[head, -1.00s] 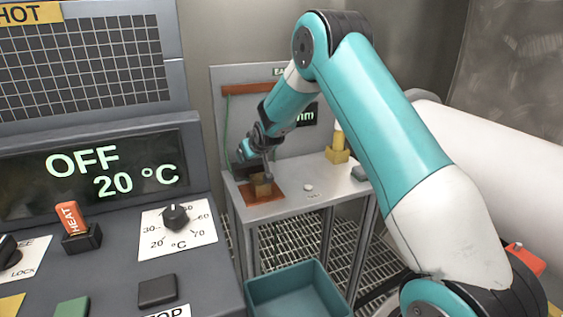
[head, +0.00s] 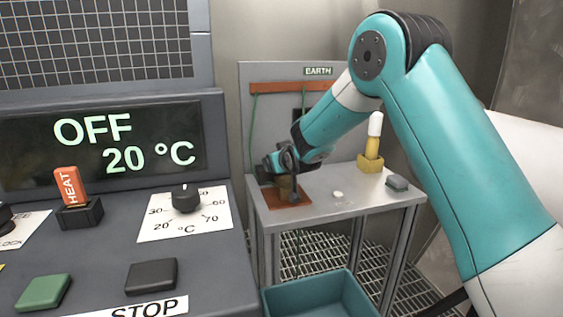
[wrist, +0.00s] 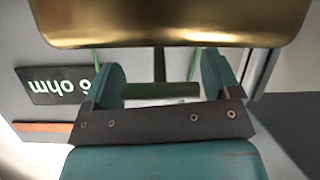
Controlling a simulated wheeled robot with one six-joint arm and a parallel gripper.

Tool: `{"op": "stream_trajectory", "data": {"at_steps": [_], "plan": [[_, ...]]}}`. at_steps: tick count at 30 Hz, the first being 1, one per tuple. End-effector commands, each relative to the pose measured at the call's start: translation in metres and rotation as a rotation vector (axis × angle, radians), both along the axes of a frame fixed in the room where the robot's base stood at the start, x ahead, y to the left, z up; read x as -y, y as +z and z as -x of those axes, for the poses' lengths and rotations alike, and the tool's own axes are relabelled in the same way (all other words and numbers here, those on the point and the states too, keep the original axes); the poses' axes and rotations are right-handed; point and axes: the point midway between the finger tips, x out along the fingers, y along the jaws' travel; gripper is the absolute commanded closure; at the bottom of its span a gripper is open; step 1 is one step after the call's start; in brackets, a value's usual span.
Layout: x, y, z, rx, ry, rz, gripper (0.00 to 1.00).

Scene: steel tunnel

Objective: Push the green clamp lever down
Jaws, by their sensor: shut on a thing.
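In the wrist view a dark green bar (wrist: 160,89), which looks like the green clamp lever, lies across between the two fingers of my gripper (wrist: 160,82). My gripper is shut on it. A large brass block (wrist: 165,22) fills the top of that view, close beyond the fingers. In the head view my gripper (head: 284,172) is low over the copper-coloured plate (head: 288,201) on the metal table, under the EARTH sign. My gripper and wrist hide the lever there, so its tilt cannot be told.
The table (head: 335,212) also holds a yellow holder with a white-topped stick (head: 373,148), a small grey block (head: 397,183) and a white bit. A teal bin (head: 322,296) stands below. The control panel (head: 110,255) is close on the left. Green wires hang on the backboard.

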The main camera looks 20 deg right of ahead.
Motion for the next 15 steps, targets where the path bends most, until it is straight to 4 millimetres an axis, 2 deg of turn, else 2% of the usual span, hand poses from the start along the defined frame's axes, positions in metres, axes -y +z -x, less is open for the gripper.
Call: {"op": "stream_trajectory", "data": {"at_steps": [1,3,4,5,6,15], "plan": [[0.0061,0.0018,-0.0002,0.003,-0.013,0.005,0.6],[0.0061,0.0018,-0.0002,0.003,-0.012,0.006,0.6],[0.0062,0.0018,-0.0002,0.003,-0.012,0.006,0.1],[0.0061,0.0018,-0.0002,0.003,-0.012,0.006,0.03],[0.0056,0.0016,-0.0001,0.003,-0.012,0.005,0.0],[0.0006,0.0037,0.0056,0.002,-0.004,0.004,0.0]]}}
